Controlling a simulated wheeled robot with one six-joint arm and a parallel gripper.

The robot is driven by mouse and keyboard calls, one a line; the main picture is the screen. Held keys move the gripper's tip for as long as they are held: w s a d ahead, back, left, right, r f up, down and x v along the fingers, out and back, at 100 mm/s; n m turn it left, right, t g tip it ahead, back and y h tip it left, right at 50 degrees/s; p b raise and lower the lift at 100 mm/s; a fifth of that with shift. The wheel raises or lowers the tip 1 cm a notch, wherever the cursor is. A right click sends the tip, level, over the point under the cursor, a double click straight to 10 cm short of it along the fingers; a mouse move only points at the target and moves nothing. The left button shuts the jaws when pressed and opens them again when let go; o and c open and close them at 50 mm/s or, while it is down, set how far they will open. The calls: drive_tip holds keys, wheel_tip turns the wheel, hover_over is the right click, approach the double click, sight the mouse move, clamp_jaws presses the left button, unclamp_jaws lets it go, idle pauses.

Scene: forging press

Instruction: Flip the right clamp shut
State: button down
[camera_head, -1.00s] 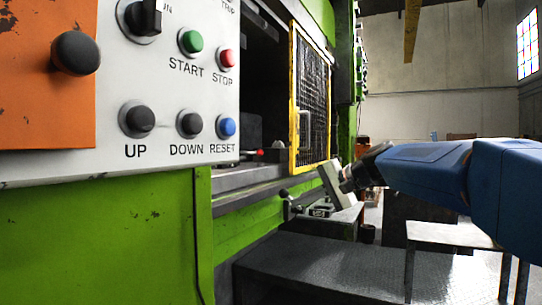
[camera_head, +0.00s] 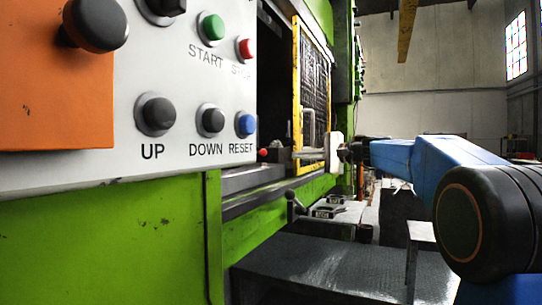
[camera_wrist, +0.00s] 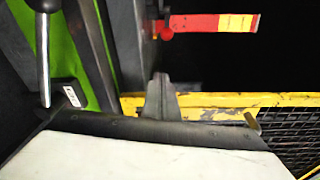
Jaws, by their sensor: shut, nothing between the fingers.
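A red knob (camera_head: 263,153), likely part of a clamp, shows in the dark press opening beside a grey block. In the wrist view a red bar with a yellow section (camera_wrist: 212,22) lies across the top, with a red ball (camera_wrist: 166,34) at its left end. I cannot tell for certain which clamp this is. My gripper (camera_head: 297,155) points left toward the opening, in front of the yellow-framed guard. Its closed fingers (camera_wrist: 161,88) are empty and appear apart from the red bar in the wrist view. The clamp's base is hidden in the dark.
The yellow-framed mesh guard (camera_head: 313,95) stands open beside my gripper. A control panel (camera_head: 180,75) with several buttons fills the left. A lever (camera_head: 290,195) and pedals (camera_head: 325,213) sit below, above a dark metal platform (camera_head: 310,265).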

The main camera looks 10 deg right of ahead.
sight(264, 155)
drive_tip(key=x, duration=1)
drive_tip(key=shift+w+a, duration=0.1)
drive_tip(key=shift+a, duration=0.05)
drive_tip(key=shift+s+a+r, duration=0.15)
drive_tip(key=shift+s+r, duration=0.05)
drive_tip(key=shift+s, duration=0.35)
drive_tip(key=shift+s+a+r, duration=0.15)
drive_tip(key=shift+s, duration=0.4)
drive_tip(key=shift+s+a+r, duration=0.1)
drive_tip(key=shift+s+a, duration=0.35)
drive_tip(key=shift+s, duration=0.35)
drive_tip(key=shift+s+a+m+t+h, duration=0.25)
drive_tip(key=shift+s+m+t+h, duration=0.25)
drive_tip(key=shift+s+m+h, duration=0.15)
drive_tip(key=shift+s+a+m+t+h, duration=0.2)
drive_tip(key=shift+s+m+t+h, duration=0.35)
drive_tip(key=shift+h, duration=0.2)
drive_tip(key=shift+s+a+m+t+h, duration=0.25)
drive_tip(key=shift+s+m+t+h, duration=0.25)
drive_tip(key=shift+s+h, duration=0.2)
drive_tip(key=shift+s+a, duration=0.25)
drive_tip(key=shift+s, duration=0.2)
